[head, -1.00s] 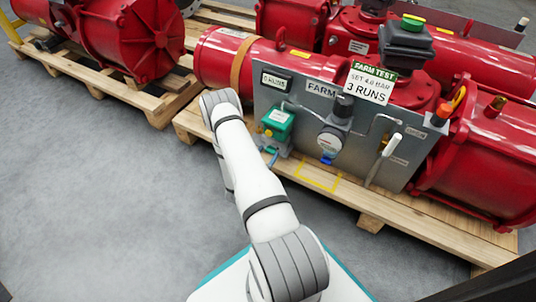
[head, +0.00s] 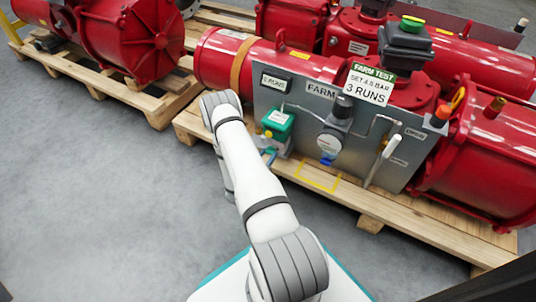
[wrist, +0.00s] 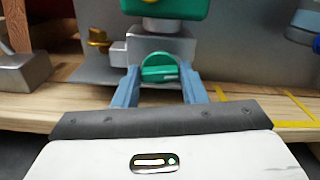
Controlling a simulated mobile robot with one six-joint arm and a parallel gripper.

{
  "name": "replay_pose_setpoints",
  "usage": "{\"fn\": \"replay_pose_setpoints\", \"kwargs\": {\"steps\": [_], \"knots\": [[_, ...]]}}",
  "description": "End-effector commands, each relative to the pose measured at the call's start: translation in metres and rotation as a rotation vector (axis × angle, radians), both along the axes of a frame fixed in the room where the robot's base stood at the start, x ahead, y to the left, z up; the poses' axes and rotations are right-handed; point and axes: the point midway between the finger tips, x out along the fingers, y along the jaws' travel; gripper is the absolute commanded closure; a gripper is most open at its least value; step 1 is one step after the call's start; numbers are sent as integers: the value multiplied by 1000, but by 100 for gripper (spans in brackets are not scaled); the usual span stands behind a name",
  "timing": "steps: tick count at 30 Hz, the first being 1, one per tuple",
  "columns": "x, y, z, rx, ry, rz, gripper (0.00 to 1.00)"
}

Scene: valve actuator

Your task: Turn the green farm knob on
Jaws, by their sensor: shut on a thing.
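The green farm knob (wrist: 160,72) sits low on the front of a grey valve body (wrist: 160,48), under a green housing (wrist: 165,8), in the wrist view. My gripper (wrist: 159,82) has its two blue-grey fingers on either side of the knob and is shut on it. In the head view the green housing (head: 277,123) is on the left of the grey panel.
A brass fitting (wrist: 97,38) is left of the valve body. The wooden pallet (head: 350,200) lies below, with red actuators behind and open floor at front left.

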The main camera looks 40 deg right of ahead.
Motion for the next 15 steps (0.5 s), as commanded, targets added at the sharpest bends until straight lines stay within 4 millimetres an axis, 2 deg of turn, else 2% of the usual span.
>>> {"fn": "replay_pose_setpoints", "kwargs": {"steps": [1, 15], "knots": [[6, 4, 1, -14, 30, 18, 85], [8, 5, 1, -184, 436, 19, 84]]}}
